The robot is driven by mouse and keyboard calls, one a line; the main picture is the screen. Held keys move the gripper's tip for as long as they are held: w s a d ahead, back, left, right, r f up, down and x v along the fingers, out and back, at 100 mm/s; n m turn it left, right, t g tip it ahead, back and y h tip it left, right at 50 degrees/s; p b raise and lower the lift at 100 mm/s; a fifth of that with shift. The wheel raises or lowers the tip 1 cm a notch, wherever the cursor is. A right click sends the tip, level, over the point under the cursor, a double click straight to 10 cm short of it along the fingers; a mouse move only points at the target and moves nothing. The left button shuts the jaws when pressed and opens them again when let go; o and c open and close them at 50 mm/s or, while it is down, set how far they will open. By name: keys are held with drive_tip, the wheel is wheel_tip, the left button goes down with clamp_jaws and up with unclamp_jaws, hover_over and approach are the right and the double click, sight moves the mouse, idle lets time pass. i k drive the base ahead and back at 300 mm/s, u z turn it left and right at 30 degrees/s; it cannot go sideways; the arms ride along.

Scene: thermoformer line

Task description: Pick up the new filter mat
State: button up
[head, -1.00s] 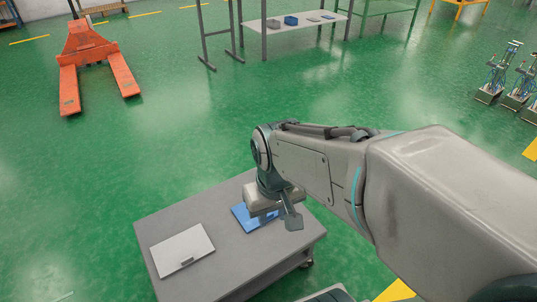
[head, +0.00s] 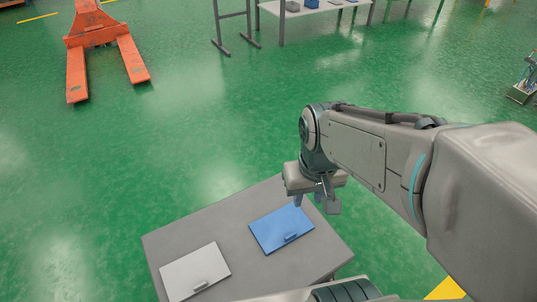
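Two flat mats lie on a grey cart top. One is a blue mat (head: 275,230) with a small tab near its front edge. The other is a pale grey mat (head: 193,270) with a similar tab, to the left and nearer. I cannot tell from their looks which is the new filter mat. My gripper (head: 316,203) points down, above and just beyond the right back corner of the blue mat. Its fingers look apart, with nothing seen between them. Both mats are almost fully in view.
The grey cart (head: 170,238) has a bare strip between the mats and along its back. Green floor around it is open. An orange pallet jack (head: 95,35) stands at the back left, and a light table (head: 325,10) with small items is at the back.

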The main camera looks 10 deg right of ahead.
sight(273, 232)
drive_tip(key=k, duration=0.5)
drive_tip(key=u, duration=3.45)
drive_tip(key=k, duration=1.6)
drive_tip(key=z, duration=1.55)
drive_tip(key=i, duration=0.5)
drive_tip(key=z, duration=0.1)
